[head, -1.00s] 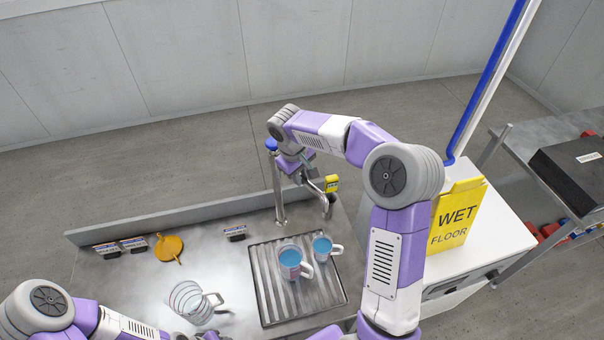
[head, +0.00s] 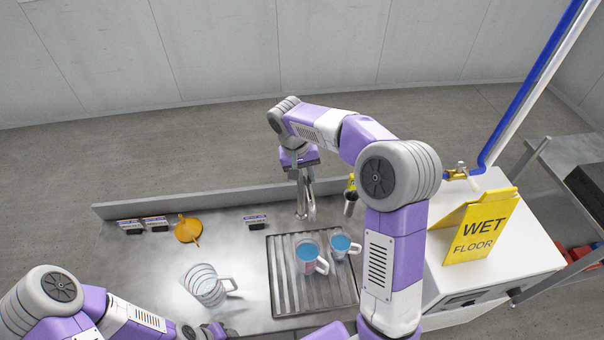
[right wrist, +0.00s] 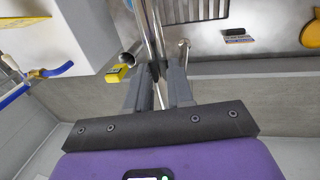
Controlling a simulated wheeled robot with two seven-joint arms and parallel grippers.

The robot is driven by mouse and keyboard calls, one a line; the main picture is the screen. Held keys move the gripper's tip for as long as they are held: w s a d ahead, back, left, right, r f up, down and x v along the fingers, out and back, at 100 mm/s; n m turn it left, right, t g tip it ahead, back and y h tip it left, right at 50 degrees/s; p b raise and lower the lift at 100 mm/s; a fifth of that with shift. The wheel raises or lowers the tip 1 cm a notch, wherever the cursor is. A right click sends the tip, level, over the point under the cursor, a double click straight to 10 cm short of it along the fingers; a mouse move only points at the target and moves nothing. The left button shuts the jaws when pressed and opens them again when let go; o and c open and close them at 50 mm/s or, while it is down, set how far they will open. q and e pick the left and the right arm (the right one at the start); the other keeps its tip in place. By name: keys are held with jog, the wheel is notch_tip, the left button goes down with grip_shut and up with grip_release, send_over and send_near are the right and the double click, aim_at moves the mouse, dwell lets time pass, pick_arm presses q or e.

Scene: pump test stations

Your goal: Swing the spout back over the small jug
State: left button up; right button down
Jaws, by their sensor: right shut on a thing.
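My right gripper (head: 304,172) is shut on the metal spout (head: 310,204) beside its upright post. The right wrist view shows its fingers (right wrist: 160,75) closed around a thin shiny pipe. In the head view the spout lies close to the post, its end near the drip tray's back edge. The small jug (head: 342,245) stands on the tray at the right, holding blue liquid. A larger jug (head: 306,258) with blue liquid stands just left of it. My left gripper (head: 208,331) is at the bottom edge, only partly visible.
The ribbed drip tray (head: 283,298) is set in the metal counter. An empty clear jug (head: 203,284) and an orange funnel (head: 187,230) are at the left. A yellow wet-floor sign (head: 480,230) stands on the white cabinet.

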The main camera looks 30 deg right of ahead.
dwell(0.3)
jog(key=c, duration=1)
grip_release()
jog(key=shift+a, duration=0.1)
jog(key=shift+r, duration=0.1)
notch_tip(320, 180, up, 7)
jog(key=a, duration=0.1)
jog(key=shift+w+a+p, duration=0.2)
jog(key=shift+w+p, duration=0.05)
jog(key=shift+p, duration=0.1)
